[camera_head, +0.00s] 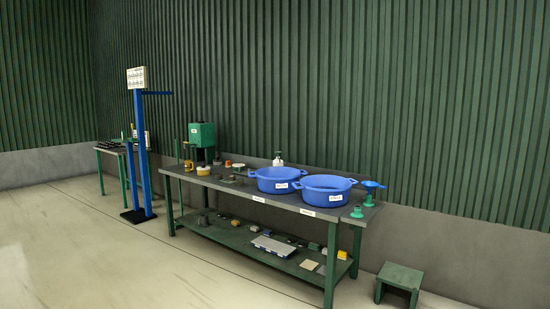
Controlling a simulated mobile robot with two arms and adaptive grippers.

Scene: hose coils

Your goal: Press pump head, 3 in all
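A small bottle with a white pump-like top (278,159) stands at the back of the long workbench (235,187). It is behind the left blue tub (277,180), which hides its lower part. The bottle is small in the picture, so the shape of its pump head is hard to make out. Neither of my grippers shows in the head view.
A second blue tub (325,189) sits to the right, near green fittings (357,212). A green machine (202,136) stands at the bench's left. A blue post (143,160) and a green stool (400,278) flank the bench. Open floor lies in front.

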